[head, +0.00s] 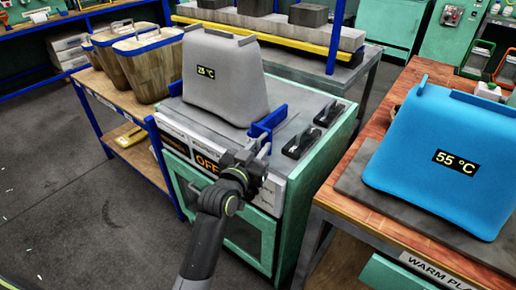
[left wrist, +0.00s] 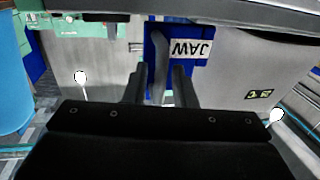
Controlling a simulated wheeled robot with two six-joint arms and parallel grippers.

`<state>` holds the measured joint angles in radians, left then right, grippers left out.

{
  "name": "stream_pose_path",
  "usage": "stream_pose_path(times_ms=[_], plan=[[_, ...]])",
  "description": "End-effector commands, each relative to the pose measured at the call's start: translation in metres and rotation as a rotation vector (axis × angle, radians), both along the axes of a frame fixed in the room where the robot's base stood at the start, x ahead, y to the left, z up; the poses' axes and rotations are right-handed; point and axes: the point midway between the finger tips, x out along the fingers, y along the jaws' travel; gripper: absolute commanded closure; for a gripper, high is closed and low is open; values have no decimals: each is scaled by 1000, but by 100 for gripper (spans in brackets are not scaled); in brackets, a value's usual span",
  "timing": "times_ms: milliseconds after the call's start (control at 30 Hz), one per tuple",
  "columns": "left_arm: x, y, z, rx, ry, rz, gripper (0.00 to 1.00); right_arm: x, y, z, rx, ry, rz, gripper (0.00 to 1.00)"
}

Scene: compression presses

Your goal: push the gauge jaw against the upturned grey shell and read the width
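The upturned grey shell (head: 222,95), marked 23 °C, stands on the gauge's grey top; part of it shows in the left wrist view (left wrist: 226,88). The blue gauge jaw (head: 268,121) is at the shell's lower right side; I cannot tell whether they touch. In the left wrist view the jaw carries an upside-down JAW label (left wrist: 189,49). The gauge readout (head: 207,163) shows OFF. My right gripper is not in view.
A blue shell (head: 430,190) marked 55 °C sits on a dark plate on the wooden bench at right. Two black handles (head: 299,143) lie on the gauge top. Wooden shells (head: 145,65) stand on the left rack. Grey floor (head: 50,190) is clear at left.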

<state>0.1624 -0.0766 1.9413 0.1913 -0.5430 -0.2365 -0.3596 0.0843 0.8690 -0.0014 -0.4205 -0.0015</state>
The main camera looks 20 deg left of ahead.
Motion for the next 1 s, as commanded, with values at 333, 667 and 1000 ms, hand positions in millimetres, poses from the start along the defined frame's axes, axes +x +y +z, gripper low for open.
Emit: stream_pose_path(times_ms=[333, 667, 1000], plan=[[0, 1, 0, 1, 1, 0, 100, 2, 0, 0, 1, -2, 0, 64], [15, 42, 0, 10, 1, 0, 100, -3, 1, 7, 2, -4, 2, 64], [29, 81, -1, 2, 3, -1, 100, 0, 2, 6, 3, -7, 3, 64]])
